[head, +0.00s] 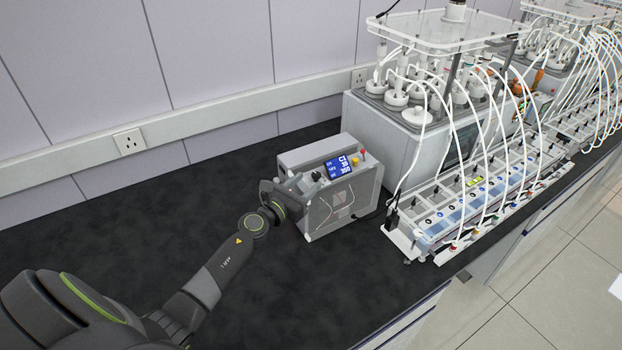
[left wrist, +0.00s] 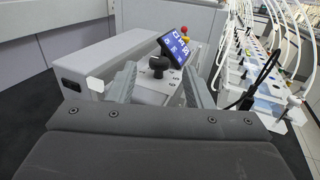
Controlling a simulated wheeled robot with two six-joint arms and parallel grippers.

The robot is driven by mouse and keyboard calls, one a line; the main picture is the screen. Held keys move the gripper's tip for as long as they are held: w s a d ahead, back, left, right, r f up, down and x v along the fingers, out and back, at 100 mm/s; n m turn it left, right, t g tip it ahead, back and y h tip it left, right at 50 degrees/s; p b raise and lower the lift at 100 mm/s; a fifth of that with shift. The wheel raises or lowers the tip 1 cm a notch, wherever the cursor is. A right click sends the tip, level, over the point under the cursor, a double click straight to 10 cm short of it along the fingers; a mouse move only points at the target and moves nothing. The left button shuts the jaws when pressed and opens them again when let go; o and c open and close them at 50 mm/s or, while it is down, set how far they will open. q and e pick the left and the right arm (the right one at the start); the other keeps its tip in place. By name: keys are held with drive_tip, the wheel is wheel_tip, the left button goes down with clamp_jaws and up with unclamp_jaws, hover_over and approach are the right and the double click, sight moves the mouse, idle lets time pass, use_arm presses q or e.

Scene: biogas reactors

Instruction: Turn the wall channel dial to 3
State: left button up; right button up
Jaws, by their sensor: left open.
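A grey box-shaped unit (head: 340,205) stands on the dark bench, with a tilted blue display (head: 338,167) on top. A black round dial (head: 316,176) sits on the unit's top beside the display; it also shows in the left wrist view (left wrist: 158,65). The dial's setting and the display's text are too small to read. My left gripper (head: 298,184) is open at the unit's left side. In the left wrist view its fingers stand on either side of the dial, with gaps visible. Whether they are level with it I cannot tell. My right gripper is out of view.
Red and yellow buttons (head: 358,157) sit beside the display. A large reactor unit (head: 375,130) with white tubes stands to the right, with a long tube rack (head: 480,205) in front. The bench (head: 110,225) is clear on the left. A wall socket (head: 129,142) is behind.

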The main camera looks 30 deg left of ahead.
sight(314, 176)
use_arm(q)
drive_tip(key=shift+w+d, duration=0.1)
drive_tip(key=shift+w, duration=1)
drive_tip(key=shift+w+d, duration=0.1)
drive_tip(key=shift+w, duration=0.35)
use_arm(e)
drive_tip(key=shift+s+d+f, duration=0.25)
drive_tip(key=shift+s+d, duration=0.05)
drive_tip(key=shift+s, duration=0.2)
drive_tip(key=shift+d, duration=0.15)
